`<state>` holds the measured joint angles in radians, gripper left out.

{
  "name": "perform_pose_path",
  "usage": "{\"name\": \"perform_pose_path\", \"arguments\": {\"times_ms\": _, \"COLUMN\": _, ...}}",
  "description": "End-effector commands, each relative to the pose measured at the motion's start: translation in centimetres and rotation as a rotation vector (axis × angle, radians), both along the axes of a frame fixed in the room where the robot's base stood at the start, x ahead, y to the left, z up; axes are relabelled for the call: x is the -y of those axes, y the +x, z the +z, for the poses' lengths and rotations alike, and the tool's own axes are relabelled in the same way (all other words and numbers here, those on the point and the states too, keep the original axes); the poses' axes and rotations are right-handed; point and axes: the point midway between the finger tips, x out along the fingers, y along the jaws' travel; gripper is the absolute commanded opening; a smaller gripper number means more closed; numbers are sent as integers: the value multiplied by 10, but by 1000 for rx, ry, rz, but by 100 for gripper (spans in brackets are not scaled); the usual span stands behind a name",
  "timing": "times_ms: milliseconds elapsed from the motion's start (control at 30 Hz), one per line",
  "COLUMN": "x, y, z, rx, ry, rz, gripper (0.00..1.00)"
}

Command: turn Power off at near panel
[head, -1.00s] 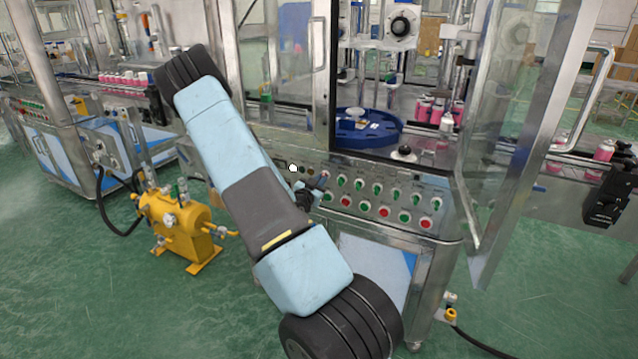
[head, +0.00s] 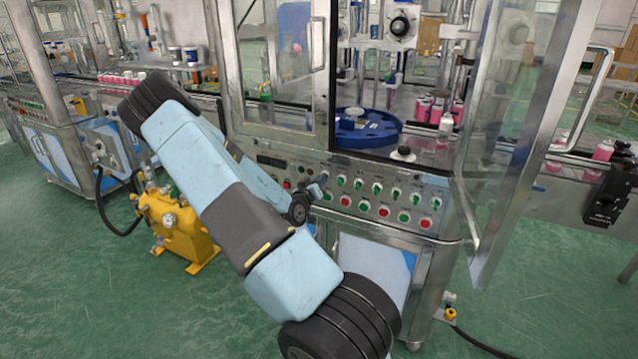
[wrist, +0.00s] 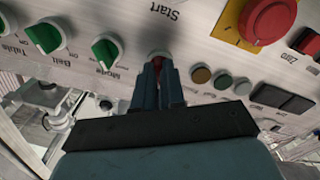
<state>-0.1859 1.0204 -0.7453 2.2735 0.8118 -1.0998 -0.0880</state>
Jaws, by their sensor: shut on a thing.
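The near panel (head: 385,203) is a metal face with a row of green switches above red and green buttons. In the wrist view, my gripper (wrist: 158,66) is shut on a red knob (wrist: 158,57) on this panel (wrist: 205,55), in line with the green Mode switch (wrist: 105,53). The fingers cover most of the knob, so its angle cannot be read. Its label is hidden, so I cannot confirm that it reads Power. In the head view, my gripper (head: 319,184) is at the panel's left part, and the knob is not clear there.
A red mushroom button (wrist: 267,20) on a yellow plate is close to the right of my gripper, with small lamps (wrist: 221,81) nearer. The glass door (head: 510,110) stands open above the panel's right end. A yellow pump unit (head: 180,225) stands left on the floor.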

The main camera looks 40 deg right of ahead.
Motion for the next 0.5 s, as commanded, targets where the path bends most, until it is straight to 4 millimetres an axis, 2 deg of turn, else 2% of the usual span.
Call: {"name": "perform_pose_path", "arguments": {"times_ms": 500, "x": 0, "y": 0, "z": 0, "rx": -36, "ry": -14, "rz": 0, "gripper": 0}}
